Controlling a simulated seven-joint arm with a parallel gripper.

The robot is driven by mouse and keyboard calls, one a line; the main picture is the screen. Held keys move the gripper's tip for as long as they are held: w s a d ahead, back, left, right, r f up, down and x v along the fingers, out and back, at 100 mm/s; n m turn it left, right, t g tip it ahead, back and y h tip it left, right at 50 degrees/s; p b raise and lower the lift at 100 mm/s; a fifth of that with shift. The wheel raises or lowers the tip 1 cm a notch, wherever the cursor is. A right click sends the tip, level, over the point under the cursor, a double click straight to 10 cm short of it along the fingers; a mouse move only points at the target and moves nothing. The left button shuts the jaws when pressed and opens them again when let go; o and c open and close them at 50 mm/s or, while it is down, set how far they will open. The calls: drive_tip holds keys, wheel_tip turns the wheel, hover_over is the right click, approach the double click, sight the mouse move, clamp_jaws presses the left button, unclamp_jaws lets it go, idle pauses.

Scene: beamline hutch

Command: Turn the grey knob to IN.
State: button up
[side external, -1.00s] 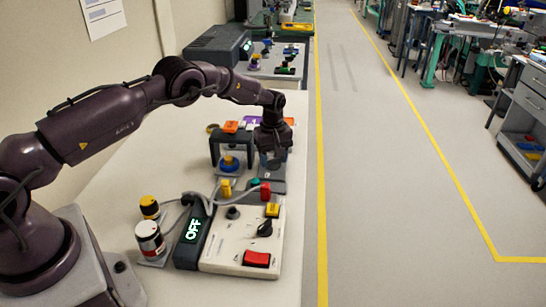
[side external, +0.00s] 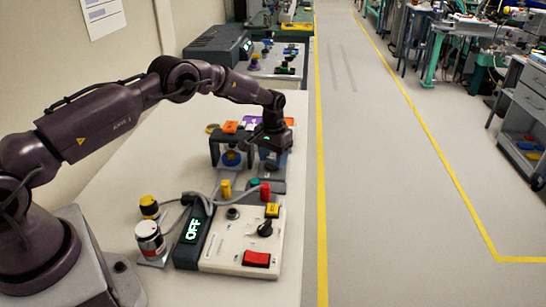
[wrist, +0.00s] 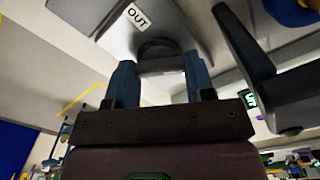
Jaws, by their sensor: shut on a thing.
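The grey knob (wrist: 160,57) is dark grey and round-topped, and in the wrist view it sits on a light grey plate (wrist: 190,28). A white label reading OUT (wrist: 137,16) is on the plate near the knob. No IN label can be read. My gripper (wrist: 160,75) has its two blue fingers on opposite sides of the knob, shut on it. In the side view my gripper (side external: 270,152) is over the grey plate at the far part of the bench, and hides the knob.
The bench's left part is clear.

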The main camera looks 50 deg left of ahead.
sight(273, 159)
drive_tip(key=m, duration=0.4)
drive_tip(key=shift+r, duration=0.1)
drive_tip(key=shift+m, duration=1.7)
drive_tip(key=o, duration=0.9)
wheel_tip(273, 159, up, 13)
drive_tip(key=shift+f, duration=0.1)
